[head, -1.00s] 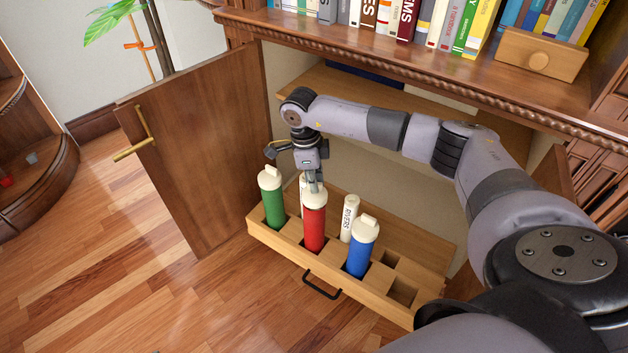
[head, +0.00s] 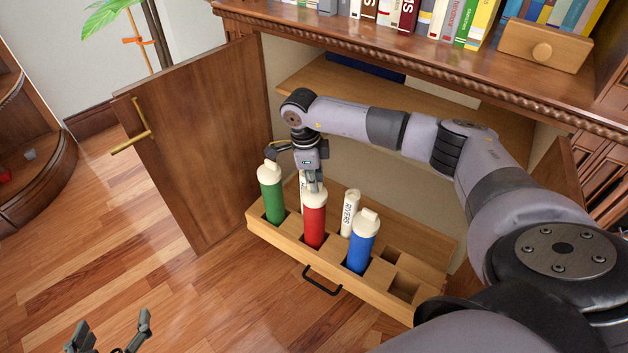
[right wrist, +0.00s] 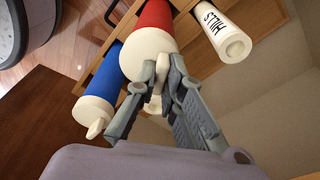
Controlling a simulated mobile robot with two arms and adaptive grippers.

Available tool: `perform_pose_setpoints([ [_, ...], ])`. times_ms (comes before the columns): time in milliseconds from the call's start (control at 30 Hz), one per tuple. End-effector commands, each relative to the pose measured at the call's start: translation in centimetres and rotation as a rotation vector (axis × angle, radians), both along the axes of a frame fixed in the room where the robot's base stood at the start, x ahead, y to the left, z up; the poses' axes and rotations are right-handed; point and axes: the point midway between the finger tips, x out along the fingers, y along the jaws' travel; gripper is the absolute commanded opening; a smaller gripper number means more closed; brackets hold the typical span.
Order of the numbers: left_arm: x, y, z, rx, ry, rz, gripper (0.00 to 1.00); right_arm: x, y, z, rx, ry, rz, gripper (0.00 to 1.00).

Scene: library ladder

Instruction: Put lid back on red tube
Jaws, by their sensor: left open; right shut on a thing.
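The red tube (head: 314,225) stands upright in a compartment of the wooden drawer (head: 290,258), between the green and blue tubes. Its white lid (right wrist: 150,48) sits at the top of the tube; I see no gap between them. My right gripper (head: 315,185) is above the tube, pointing down, with its fingers shut on the lid's raised tab; it also shows in the right wrist view (right wrist: 158,92). The fingers hide part of the lid. My left gripper (head: 112,330) is open and empty over the floor at the bottom left.
The green tube (head: 271,198) and blue tube (head: 361,250) wear white lids. White rolls, one marked RIVERS (head: 349,213), stand behind. Empty compartments (head: 403,290) are at the drawer's right. An open cabinet door (head: 200,150) stands left; a shelf (head: 420,90) is above.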

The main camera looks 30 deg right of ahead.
Motion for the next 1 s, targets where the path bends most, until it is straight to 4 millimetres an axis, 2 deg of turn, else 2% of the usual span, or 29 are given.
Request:
perform_pose_setpoints([
  [1000, -0.57, 0.28, -0.78, 0.011, 0.05, 0.005, 0.74, 0.03, 0.06, 0.03, 0.0, 0.0, 0.0, 0.0],
])
